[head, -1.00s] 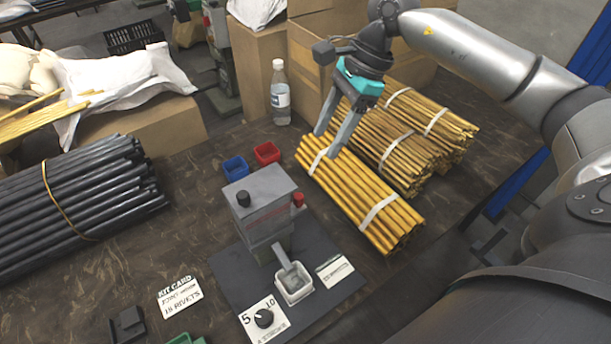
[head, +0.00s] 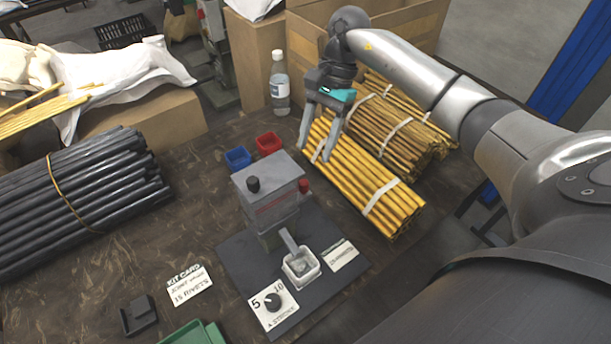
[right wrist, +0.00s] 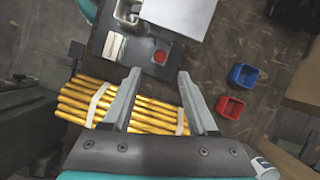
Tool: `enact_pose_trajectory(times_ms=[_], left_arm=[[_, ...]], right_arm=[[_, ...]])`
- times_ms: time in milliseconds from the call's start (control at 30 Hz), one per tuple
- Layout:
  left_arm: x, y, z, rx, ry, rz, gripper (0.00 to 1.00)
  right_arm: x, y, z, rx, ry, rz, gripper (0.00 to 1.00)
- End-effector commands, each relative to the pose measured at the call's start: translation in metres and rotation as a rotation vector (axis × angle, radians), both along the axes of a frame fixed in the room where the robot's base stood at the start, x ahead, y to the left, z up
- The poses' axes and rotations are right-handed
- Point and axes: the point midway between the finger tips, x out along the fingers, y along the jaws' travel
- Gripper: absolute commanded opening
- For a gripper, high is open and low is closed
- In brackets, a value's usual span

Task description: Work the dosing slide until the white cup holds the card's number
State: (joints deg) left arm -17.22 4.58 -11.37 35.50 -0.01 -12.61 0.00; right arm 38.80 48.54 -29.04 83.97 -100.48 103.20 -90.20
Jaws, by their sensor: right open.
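The grey dosing unit (head: 270,188) stands on a dark base plate (head: 235,262), with a black cap on top and a red knob (head: 304,186) on its right side. Its chute slopes into the white cup (head: 300,268); I cannot make out the cup's contents. A dial (head: 272,302) marked 5 and 10 sits in front. The kit card (head: 188,286) lies left of the plate; its number is hard to read. My right gripper (head: 316,152) is open and empty above the gold rods, behind the unit. In the right wrist view its fingers (right wrist: 158,74) point toward the red knob (right wrist: 161,57).
Gold rod bundles (head: 370,185) lie right of the unit. Blue (head: 237,159) and red (head: 268,143) bins and a bottle (head: 279,84) stand behind it. Dark rods (head: 75,200) lie left. A green tray (head: 195,335) and black holder (head: 138,315) are in front.

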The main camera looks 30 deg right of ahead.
Motion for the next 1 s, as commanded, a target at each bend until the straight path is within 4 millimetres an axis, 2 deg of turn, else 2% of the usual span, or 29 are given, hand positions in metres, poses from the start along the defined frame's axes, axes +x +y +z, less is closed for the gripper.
enact_pose_trajectory(times_ms=[33, 200, 400, 567, 833, 1000], left_arm=[[0.0, -0.001, -0.001, -0.002, -0.001, 0.0, 0.59], [0.0, -0.002, -0.003, -0.003, 0.0, 0.0, 0.59], [0.0, -0.002, -0.005, -0.003, 0.0, 0.0, 0.59], [0.001, -0.002, -0.005, -0.003, -0.001, -0.001, 0.59], [0.001, -0.002, -0.005, -0.003, -0.001, -0.002, 0.59], [0.001, -0.002, -0.005, -0.003, -0.001, -0.002, 0.59]], right_arm=[[-0.003, 0.005, -0.013, 0.002, 0.003, 0.002, 0.59], [-0.007, 0.018, -0.044, 0.002, 0.003, 0.001, 0.59], [-0.01, 0.027, -0.068, 0.001, 0.0, -0.001, 0.59], [-0.011, 0.03, -0.076, 0.001, 0.0, -0.001, 0.59], [-0.011, 0.03, -0.077, 0.0, -0.001, -0.002, 0.59], [-0.011, 0.03, -0.077, 0.0, -0.001, -0.001, 0.4]])
